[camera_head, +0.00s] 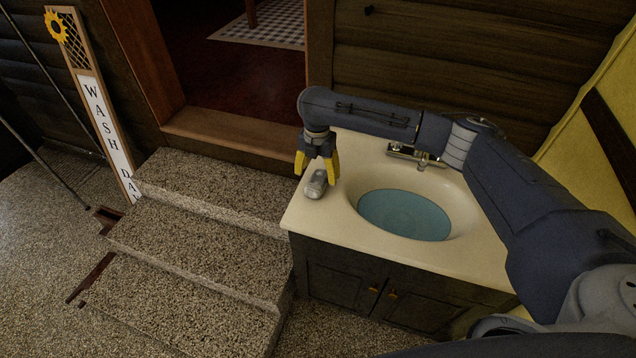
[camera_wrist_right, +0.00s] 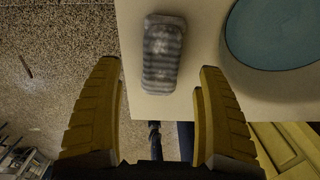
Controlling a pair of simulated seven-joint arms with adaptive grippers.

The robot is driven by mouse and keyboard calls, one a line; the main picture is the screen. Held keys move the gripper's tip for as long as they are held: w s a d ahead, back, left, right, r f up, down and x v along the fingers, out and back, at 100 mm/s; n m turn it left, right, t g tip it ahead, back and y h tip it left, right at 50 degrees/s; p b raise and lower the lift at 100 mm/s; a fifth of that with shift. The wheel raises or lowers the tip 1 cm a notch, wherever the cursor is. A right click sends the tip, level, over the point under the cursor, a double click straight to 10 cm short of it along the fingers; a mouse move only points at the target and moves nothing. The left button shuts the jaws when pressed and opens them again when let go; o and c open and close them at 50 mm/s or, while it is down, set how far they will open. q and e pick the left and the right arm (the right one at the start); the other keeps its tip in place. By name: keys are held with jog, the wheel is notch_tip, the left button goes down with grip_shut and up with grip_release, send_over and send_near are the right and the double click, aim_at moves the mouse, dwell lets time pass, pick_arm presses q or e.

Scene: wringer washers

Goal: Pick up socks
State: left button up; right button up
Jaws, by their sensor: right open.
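The socks (camera_head: 316,185), a small grey rolled bundle, lie on the left end of the cream sink counter. In the right wrist view the socks (camera_wrist_right: 163,54) show as a grey ribbed bundle, ahead of the fingertips and between their lines. My right gripper (camera_head: 318,168) has yellow fingers, points down and is open, just above and behind the socks. In the right wrist view both fingers of the gripper (camera_wrist_right: 160,80) stand apart with nothing between them. I cannot tell from the head view whether a finger touches the socks. My left gripper is not in view.
A sink basin (camera_head: 405,214) with blue water is right of the socks, with a faucet (camera_head: 415,155) behind it. The counter (camera_head: 330,238) stands on a dark cabinet (camera_head: 350,290). Speckled stone steps (camera_head: 205,235) lie left, below a doorway. A "Wash Day" sign (camera_head: 103,120) stands further left.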

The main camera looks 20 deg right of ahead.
aim_at(318, 179)
jog(key=shift+w+d+f, duration=0.1)
jog(key=shift+d+f, duration=0.05)
jog(key=shift+f, duration=2.2)
jog(key=c, duration=1.4)
jog(key=shift+r, duration=0.1)
